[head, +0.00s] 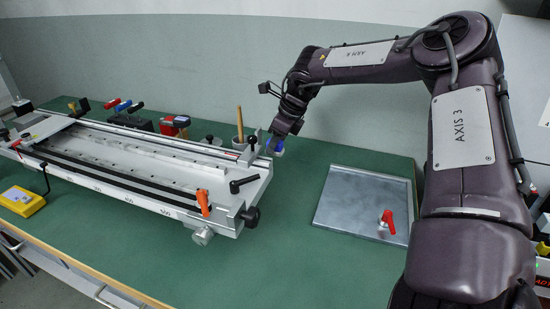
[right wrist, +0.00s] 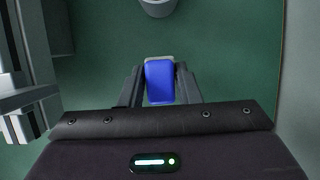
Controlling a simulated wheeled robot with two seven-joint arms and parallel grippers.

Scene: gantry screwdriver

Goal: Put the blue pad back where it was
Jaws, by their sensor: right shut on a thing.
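The blue pad (head: 275,146) is held at the tip of my right arm, above the green bench beside the right end of the metal gantry rail. In the right wrist view the pad (right wrist: 159,82) sits between the two fingers, with a pale strip along its far edge. My right gripper (right wrist: 160,88) is shut on it. In the head view the right gripper (head: 271,142) is small and its fingers are partly hidden. Whether the pad touches anything below cannot be told. My left gripper is not in view.
The long gantry rail (head: 120,165) fills the left of the green bench (head: 285,235). A grey cup (right wrist: 158,7) lies just beyond the gripper. A metal tray (head: 350,205) with a red-handled part (head: 388,221) is at right. Bare bench lies between rail and tray.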

